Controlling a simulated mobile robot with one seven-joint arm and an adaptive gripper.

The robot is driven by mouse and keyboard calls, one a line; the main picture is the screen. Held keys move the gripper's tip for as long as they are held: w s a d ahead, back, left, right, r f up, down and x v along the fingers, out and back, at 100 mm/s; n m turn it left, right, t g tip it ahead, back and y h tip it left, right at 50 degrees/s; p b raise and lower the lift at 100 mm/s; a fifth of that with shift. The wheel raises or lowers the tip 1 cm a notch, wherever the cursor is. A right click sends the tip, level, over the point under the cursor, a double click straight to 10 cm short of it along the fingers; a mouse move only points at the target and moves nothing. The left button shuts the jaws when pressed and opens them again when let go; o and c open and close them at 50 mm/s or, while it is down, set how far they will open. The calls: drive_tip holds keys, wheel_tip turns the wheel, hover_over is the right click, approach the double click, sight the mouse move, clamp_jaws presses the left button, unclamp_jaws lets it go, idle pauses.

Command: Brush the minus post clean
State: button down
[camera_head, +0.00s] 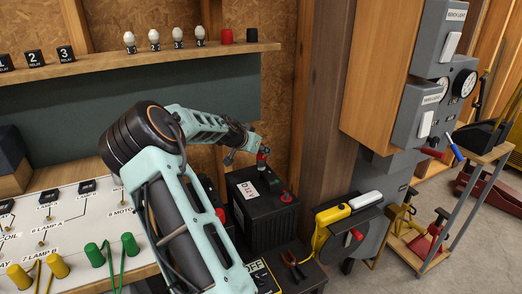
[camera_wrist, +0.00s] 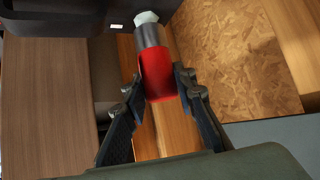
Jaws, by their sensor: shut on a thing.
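My gripper (camera_head: 250,139) is shut on a red-handled brush (camera_wrist: 158,75), which has a grey metal collar and a pale tip. In the wrist view the brush sits between the two fingers of my gripper (camera_wrist: 157,90), its tip pointing away from me. In the head view the brush (camera_head: 263,155) hangs just above the far part of a black battery (camera_head: 267,222). A red post (camera_head: 286,197) stands on the battery's near right. The minus post is not clearly visible; the brush and gripper may hide it. I cannot tell whether the tip touches anything.
A wooden post (camera_head: 322,120) rises close to the right of the battery. A shelf (camera_head: 130,62) with bulbs is above left. A white circuit board (camera_head: 75,225) lies left, with my arm across its edge.

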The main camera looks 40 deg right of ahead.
drive_tip(key=shift+f+b, duration=0.75)
drive_tip(key=shift+f, duration=0.15)
drive_tip(key=shift+s+d+f+n+t, duration=0.1)
drive_tip(key=shift+s+n+t, duration=0.05)
drive_tip(key=shift+n+t, duration=0.3)
drive_tip(key=shift+n+t+y+b, duration=0.3)
drive_tip(key=shift+n+t+y, duration=0.2)
drive_tip(key=shift+n+t, duration=0.2)
drive_tip(key=shift+n+t+y+p, duration=0.6)
drive_tip(key=shift+n+p, duration=0.3)
drive_tip(key=shift+n, duration=0.25)
drive_tip(key=shift+n+t, duration=0.25)
drive_tip(key=shift+n, duration=0.05)
